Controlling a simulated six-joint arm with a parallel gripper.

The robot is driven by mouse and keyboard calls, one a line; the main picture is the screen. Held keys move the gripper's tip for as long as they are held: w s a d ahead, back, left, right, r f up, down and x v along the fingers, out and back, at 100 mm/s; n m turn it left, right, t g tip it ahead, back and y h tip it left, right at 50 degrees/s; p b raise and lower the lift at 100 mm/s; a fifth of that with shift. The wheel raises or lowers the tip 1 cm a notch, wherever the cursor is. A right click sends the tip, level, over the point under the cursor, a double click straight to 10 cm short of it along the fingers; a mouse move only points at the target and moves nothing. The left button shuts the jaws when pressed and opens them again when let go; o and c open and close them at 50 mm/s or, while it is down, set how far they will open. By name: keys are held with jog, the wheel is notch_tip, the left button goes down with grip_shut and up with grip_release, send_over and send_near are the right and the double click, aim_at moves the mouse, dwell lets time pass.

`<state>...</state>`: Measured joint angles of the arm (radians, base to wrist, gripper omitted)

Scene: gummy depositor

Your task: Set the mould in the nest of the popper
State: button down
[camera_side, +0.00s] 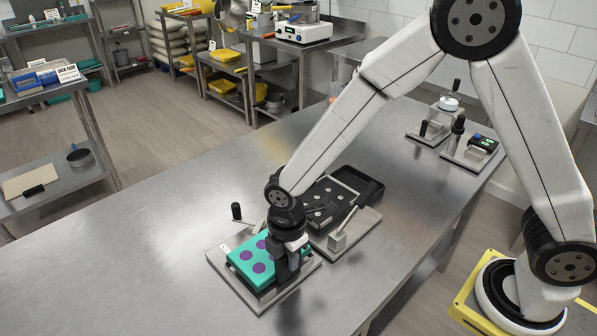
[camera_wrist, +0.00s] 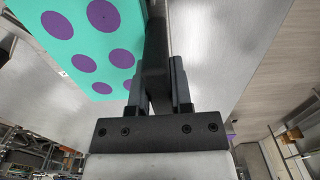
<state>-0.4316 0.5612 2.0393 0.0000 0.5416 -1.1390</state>
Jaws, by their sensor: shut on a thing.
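The mould (camera_side: 257,262) is a teal slab with several purple round cavities. My gripper (camera_side: 287,266) is shut on the mould at its right edge, apparently by a dark grip piece. In the wrist view the mould (camera_wrist: 97,32) fills the upper left, beside my gripper (camera_wrist: 160,88). The mould is over a grey base plate (camera_side: 262,303) with a black-knobbed handle (camera_side: 236,211) at its back left; this looks like the popper. The mould looks about level and lies within the plate's outline. I cannot tell whether it touches the plate; the nest is hidden under it.
Close behind stands another plate with a black tray (camera_side: 372,187) and a lever (camera_side: 345,232). Two small devices (camera_side: 433,130) (camera_side: 470,150) stand at the far right of the steel table (camera_side: 120,255). The table's left side is clear.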

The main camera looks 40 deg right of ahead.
jog(key=shift+r, duration=0.1)
jog(key=shift+r, duration=2.4)
jog(key=c, duration=1)
grip_release()
jog(key=shift+c, duration=0.2)
grip_shut()
jog(key=shift+d, duration=0.1)
jog(key=w+d+r, duration=0.1)
jog(key=w+d, duration=0.1)
jog(key=d, duration=0.8)
jog(key=w+d+r, duration=0.2)
jog(key=d, duration=0.9)
jog(key=shift+d, duration=0.2)
